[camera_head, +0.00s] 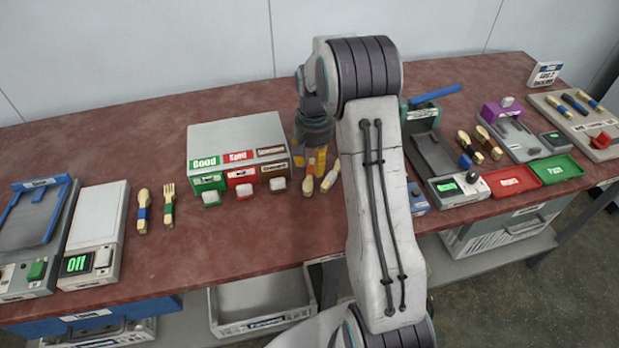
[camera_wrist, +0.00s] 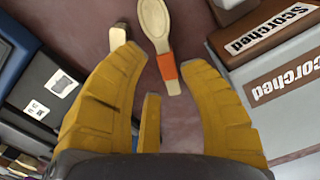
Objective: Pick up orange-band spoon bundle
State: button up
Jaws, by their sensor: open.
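The orange-band spoon bundle is a pale wooden spoon (camera_wrist: 155,25) with an orange band (camera_wrist: 167,66) around its lower part. It lies on the red-brown table, and it also shows in the head view (camera_head: 309,186), just below my gripper. My gripper (camera_wrist: 161,62) has yellow fingers that are open and empty. In the wrist view the orange band lies between the fingertips, close to the right one. I cannot tell whether a finger touches it. In the head view my gripper (camera_head: 315,163) points down beside the bin box, partly hidden by my arm.
The grey box with Good, Split and Scorched labels (camera_head: 235,135) stands just left of my gripper. Another pale wooden piece (camera_wrist: 119,36) lies by the left fingertip.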

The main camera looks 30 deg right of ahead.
aim_at(312, 170)
jog(key=shift+w+f, duration=0.2)
jog(key=shift+f, duration=1.9)
jog(key=shift+c, duration=0.2)
jog(key=c, duration=0.7)
